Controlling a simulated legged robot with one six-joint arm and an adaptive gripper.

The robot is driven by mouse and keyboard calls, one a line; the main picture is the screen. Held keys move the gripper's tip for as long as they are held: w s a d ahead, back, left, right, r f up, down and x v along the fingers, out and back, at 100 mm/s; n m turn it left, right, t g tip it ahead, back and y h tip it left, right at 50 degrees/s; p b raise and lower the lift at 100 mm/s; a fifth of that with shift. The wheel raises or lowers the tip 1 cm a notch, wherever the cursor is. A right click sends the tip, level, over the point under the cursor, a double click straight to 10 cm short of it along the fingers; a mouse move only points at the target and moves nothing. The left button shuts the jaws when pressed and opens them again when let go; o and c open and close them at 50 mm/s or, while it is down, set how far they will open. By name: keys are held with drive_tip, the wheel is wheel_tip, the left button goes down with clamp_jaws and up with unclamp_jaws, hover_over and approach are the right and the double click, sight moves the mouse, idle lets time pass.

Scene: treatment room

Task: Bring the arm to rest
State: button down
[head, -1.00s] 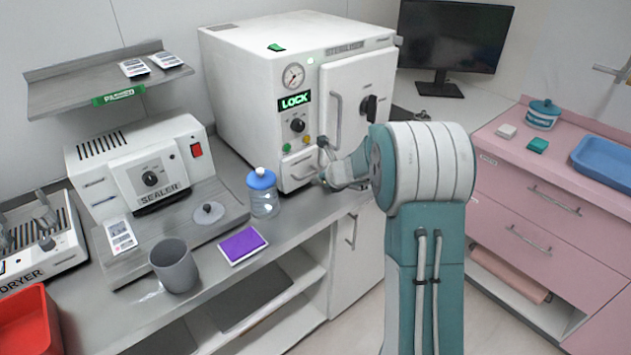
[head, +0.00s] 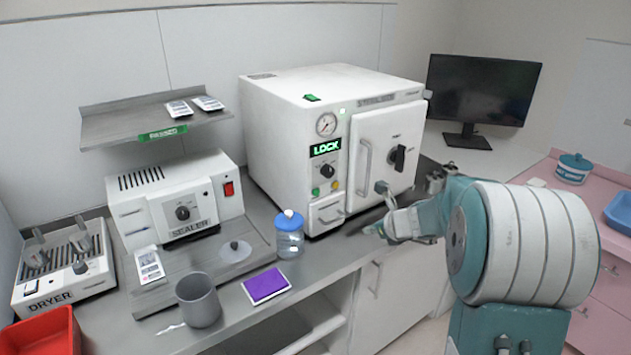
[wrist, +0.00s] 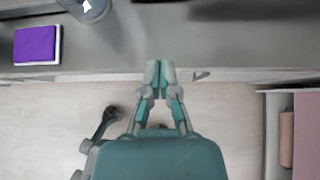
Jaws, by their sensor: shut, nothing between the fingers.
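My gripper (wrist: 158,66) is shut and empty, its fingertips together near the front edge of the grey counter (wrist: 220,40) in the wrist view. In the head view my gripper (head: 372,230) is in front of the white steriliser (head: 290,130), below its door handle. I cannot tell whether it touches anything. My arm is bent, with its large white and teal joint at the lower right. The steriliser door (head: 385,150) is closed and its display reads LOCK in green.
A blue-lidded jar (head: 290,240), purple pad (head: 266,284) and grey cup (head: 198,300) stand near the counter front. The sealer (head: 175,200), dryer (head: 65,270) and red bin (head: 42,335) are left. A monitor (head: 480,95) and pink cabinet (head: 606,262) are right.

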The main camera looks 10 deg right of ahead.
drive_tip(key=s+a+r+n+g, duration=0.1)
drive_tip(key=s+a+r+n, duration=0.3)
drive_tip(key=s+a+n, duration=0.35)
drive_tip(key=s+a+r+n+g, duration=0.2)
drive_tip(key=s+a+r+n, duration=0.4)
drive_tip(key=n, duration=0.3)
drive_tip(key=s+n+h, duration=0.3)
drive_tip(key=s+n, duration=1.2)
drive_tip(key=s, duration=0.3)
drive_tip(key=shift+s+a+f+g+h, duration=0.2)
drive_tip(key=shift+s+f+g+h, duration=0.1)
drive_tip(key=shift+h, duration=0.1)
